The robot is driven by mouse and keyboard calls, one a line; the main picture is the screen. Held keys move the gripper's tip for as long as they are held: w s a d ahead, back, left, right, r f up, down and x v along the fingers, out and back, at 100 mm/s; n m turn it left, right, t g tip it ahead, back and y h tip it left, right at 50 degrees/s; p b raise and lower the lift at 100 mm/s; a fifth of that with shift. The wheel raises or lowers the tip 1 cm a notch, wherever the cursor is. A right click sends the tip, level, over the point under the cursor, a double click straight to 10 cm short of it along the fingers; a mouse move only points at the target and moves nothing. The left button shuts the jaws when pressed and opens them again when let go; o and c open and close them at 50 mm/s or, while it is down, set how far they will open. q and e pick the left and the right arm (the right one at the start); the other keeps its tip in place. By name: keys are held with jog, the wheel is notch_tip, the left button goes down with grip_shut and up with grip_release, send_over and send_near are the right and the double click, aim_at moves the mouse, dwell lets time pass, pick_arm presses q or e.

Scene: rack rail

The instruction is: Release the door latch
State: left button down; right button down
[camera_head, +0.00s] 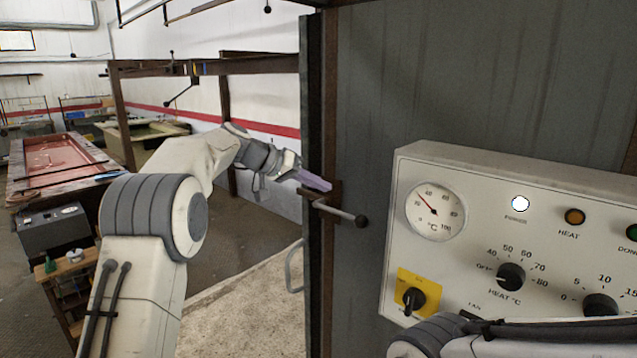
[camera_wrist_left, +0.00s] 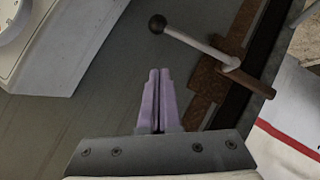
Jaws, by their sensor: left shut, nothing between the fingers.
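The door latch is a pale lever (camera_head: 340,212) with a dark ball knob (camera_head: 361,221), mounted on a brown rusty plate (camera_head: 334,192) at the door's edge. In the head view the lever points right and slightly down. My left gripper (camera_head: 327,187) is shut and empty, its purple fingers just above the lever's pivot end. In the left wrist view the shut fingers (camera_wrist_left: 159,73) point toward the knob (camera_wrist_left: 157,24), with a visible gap to it and to the lever (camera_wrist_left: 197,43). My right gripper is out of view; part of my right arm shows at the lower right.
A white control box (camera_head: 480,180) with a gauge, lamps and knobs is right of the latch, on the grey door (camera_head: 440,80). A metal loop handle (camera_head: 292,268) is below left of the latch. Behind my left arm are a dark-framed structure, a red-topped table (camera_head: 60,160) and open floor.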

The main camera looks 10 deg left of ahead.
pick_arm(q)
jog(key=w+d+f+p, duration=0.1)
jog(key=d+f+p, duration=0.3)
jog(key=d+f, duration=0.2)
jog(key=shift+w+d+f, duration=0.3)
jog(key=shift+w+d, duration=0.1)
jog(key=shift+d, duration=0.05)
